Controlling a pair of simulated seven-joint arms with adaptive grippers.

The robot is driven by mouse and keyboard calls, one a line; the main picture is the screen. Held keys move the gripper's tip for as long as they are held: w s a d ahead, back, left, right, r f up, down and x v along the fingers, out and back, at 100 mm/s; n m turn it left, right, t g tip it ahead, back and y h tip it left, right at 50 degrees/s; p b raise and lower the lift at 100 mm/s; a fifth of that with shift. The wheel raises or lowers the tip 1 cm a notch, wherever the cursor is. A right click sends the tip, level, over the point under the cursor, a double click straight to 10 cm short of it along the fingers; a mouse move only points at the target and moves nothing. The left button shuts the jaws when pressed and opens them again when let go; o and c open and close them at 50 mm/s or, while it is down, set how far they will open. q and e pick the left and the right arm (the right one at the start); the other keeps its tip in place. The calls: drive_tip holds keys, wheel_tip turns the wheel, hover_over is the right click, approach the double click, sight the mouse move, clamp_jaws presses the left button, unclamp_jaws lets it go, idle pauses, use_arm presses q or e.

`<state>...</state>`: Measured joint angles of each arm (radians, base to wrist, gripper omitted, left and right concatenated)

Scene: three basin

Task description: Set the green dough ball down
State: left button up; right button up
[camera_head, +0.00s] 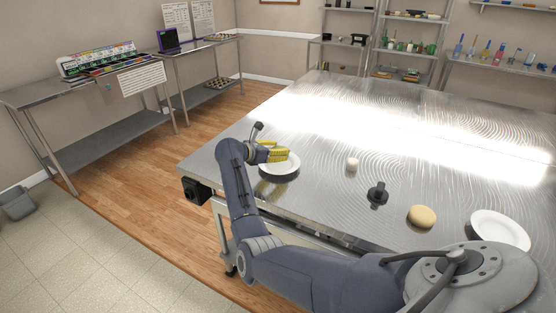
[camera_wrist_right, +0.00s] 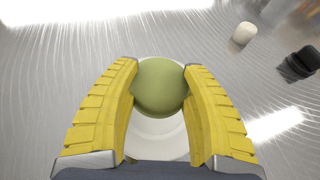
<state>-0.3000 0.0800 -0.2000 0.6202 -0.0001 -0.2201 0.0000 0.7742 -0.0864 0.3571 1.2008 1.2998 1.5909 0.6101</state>
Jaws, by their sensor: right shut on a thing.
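My right gripper (camera_wrist_right: 160,85) is shut on the green dough ball (camera_wrist_right: 158,86), which sits between its two yellow ribbed fingers. A white plate (camera_wrist_right: 156,140) shows just below the ball in the right wrist view. In the head view, the right gripper (camera_head: 278,155) is low over the near-left white plate (camera_head: 279,170), and the fingers hide the ball. I cannot tell whether the ball touches the plate. My left gripper is not in view.
On the steel table stand a small white object (camera_head: 352,164), a black knobbed object (camera_head: 377,194), a tan dough ball (camera_head: 422,216) and a second white plate (camera_head: 500,230) at the right. The table's far part is clear. Its left edge is near the gripper.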

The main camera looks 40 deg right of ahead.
sight(278, 165)
drive_tip(key=shift+f, duration=2)
drive_tip(key=o, duration=0.9)
drive_tip(key=shift+f, duration=0.1)
drive_tip(key=v, duration=1.2)
